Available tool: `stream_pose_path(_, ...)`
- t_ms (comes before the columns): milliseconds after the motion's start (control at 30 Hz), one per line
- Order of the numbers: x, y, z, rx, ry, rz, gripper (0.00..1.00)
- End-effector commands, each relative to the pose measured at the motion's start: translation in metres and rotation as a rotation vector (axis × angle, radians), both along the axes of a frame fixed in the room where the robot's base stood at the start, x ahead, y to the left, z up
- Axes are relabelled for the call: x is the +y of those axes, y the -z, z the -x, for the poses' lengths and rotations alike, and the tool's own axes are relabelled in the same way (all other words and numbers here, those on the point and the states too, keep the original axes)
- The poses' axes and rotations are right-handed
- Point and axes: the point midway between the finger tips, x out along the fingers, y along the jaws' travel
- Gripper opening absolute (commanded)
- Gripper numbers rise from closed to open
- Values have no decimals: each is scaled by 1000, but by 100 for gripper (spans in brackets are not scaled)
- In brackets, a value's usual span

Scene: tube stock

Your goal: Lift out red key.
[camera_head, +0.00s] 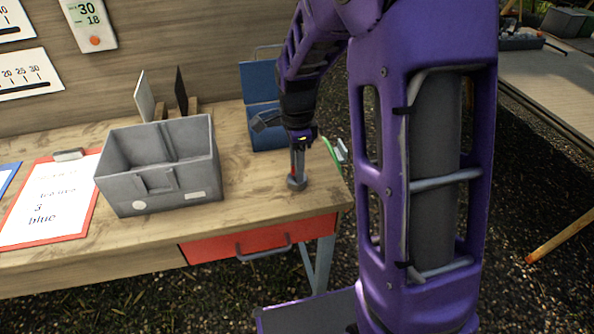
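My gripper (301,139) points down over the right part of the wooden bench, at the top of a small upright grey piece with a round foot (297,184). A small red spot (292,171) shows low on the left side of that piece. I cannot tell if this is the red key, and no other key shape is clear. The fingers are small and partly dark here, so I cannot tell whether they are open or shut on the piece.
A grey two-part bin (200,170) stands left of the gripper. A blue holder (258,80) is behind, a green-edged item (332,151) close right. A red clipboard (84,158) lies at left. A red drawer (222,247) is under the front edge. Bare wood lies between bin and gripper.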

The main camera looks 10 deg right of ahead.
Motion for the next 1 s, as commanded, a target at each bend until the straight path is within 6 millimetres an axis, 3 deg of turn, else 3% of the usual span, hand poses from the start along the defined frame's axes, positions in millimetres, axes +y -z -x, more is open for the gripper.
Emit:
stream_pose_path(33,0,0,0,0,0,0,34)
stream_pose_path(233,0,0,0,0,0,0,0)
stream_pose_path(733,0,-4,0,-1,0,0,0)
stream_pose_path(867,1,-21,-1,-4,-1,0,0)
stream_pose_path(1000,0,-51,-1,-5,-1,0,0)
